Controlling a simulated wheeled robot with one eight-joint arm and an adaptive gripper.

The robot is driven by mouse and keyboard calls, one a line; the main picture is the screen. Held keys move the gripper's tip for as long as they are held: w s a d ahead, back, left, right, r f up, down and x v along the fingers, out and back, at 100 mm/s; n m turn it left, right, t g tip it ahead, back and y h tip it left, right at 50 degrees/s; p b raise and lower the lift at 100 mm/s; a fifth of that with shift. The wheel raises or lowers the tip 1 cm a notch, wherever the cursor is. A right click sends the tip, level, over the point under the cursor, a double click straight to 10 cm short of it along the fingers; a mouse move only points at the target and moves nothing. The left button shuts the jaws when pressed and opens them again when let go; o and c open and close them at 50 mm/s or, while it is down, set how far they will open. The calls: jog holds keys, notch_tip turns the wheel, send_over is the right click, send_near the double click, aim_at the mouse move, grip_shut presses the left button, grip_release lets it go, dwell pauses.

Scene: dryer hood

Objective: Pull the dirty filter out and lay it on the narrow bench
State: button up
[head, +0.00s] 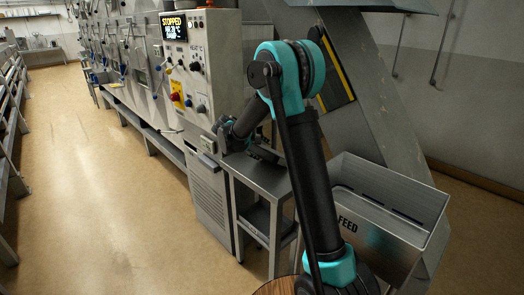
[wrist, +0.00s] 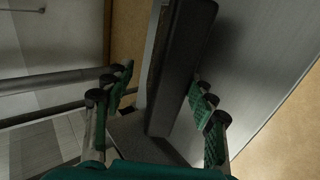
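My gripper (wrist: 162,88) shows in the wrist view with its green-padded fingers apart. A dark, flat-faced bar (wrist: 176,75) runs between them; I cannot tell whether it is part of the dirty filter. A gap shows on its left, and the right finger overlaps its edge in the picture, so contact is unclear. In the head view my gripper (head: 228,134) is beside the machine's lower front corner, partly hidden by my arm. The narrow bench (head: 262,178) is a grey metal stand just below and right of it.
A metal bin marked FEED (head: 385,205) stands right of the bench, behind my arm. A sloping chute rises behind. The floor aisle (head: 100,190) at left is clear.

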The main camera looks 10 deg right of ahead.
jog(key=v, duration=1.2)
